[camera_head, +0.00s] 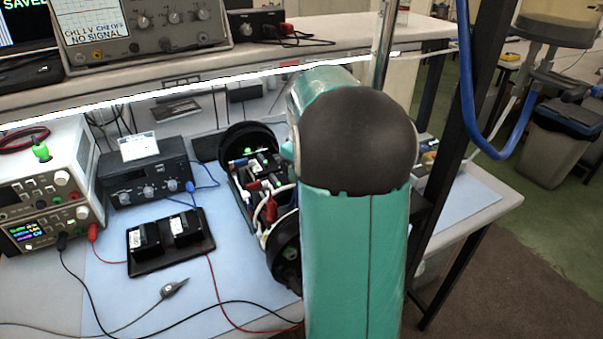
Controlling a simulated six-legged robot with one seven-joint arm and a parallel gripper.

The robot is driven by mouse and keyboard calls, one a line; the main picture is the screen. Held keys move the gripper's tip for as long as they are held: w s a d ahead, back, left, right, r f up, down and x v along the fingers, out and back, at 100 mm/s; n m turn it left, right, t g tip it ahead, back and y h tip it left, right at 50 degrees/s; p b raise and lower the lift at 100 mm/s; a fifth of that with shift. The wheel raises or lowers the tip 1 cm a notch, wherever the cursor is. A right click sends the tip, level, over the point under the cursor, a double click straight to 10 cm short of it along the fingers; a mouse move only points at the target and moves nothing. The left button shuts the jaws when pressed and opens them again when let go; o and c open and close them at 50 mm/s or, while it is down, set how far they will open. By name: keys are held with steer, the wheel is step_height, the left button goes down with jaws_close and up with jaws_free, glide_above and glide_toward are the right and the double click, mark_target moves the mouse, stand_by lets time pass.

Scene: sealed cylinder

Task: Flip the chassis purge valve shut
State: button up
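The chassis (238,196) is a small open vehicle body with black wheels, lying on the blue mat (120,285) on the bench. Red, white, blue and black parts and wiring show inside it. I cannot pick out the purge valve with certainty among them, nor tell its position. My teal arm with its black rounded joint stands in front of the chassis's right side and hides part of it. My gripper is not visible; the arm's far end is hidden behind the joint.
Left of the chassis are a black battery tray (172,257), a dark instrument (145,180) and power supplies (48,205). Loose cables cross the mat. A shelf with an oscilloscope (150,25) runs above. A dark post (470,130) and blue hose (467,80) stand right.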

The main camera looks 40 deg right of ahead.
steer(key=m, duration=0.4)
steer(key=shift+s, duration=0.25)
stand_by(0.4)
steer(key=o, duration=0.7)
